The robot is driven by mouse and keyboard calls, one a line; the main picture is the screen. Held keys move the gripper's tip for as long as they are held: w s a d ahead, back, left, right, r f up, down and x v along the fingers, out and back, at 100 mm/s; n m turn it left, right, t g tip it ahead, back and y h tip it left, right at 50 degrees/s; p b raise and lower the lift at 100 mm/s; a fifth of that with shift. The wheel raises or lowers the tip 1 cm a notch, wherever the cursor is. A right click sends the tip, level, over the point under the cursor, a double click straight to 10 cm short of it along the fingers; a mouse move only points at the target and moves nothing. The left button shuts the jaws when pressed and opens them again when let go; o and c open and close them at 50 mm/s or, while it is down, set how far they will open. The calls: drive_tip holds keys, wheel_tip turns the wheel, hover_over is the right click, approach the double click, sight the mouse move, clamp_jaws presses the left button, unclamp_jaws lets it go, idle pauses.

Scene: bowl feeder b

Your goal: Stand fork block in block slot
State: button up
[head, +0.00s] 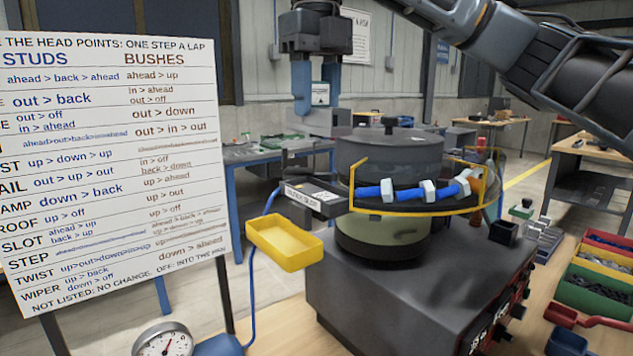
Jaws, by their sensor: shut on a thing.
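My gripper (316,80) hangs at the upper middle of the head view, its blue fingers pointing down. It is shut on a grey block (327,122), which looks like the fork block, and holds it in the air left of the bowl feeder's lid. The fork shape of the block cannot be made out. A dark piece with a white label (314,196), whose print is hard to read, sticks out from the left of the bowl below the block. It may be the block slot, but the slot opening cannot be made out. The block is apart from it.
The bowl feeder (385,240) stands on a dark base (400,285); blue studs with hex heads (428,190) lie along its yellow-edged track. A yellow tray (285,243) is at left, a text board (110,170) further left. Bins (600,270) stand at right.

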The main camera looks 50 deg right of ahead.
drive_tip(key=f, duration=0.5)
drive_tip(key=shift+w+d+f, duration=0.1)
drive_tip(key=shift+d+f, duration=0.1)
drive_tip(key=shift+f, duration=2.15)
drive_tip(key=shift+f+b, duration=0.2)
drive_tip(key=shift+b, duration=0.1)
drive_tip(key=o, duration=1.2)
wheel_tip(320, 180, up, 12)
drive_tip(key=shift+r+p, duration=0.2)
drive_tip(key=shift+p, duration=0.25)
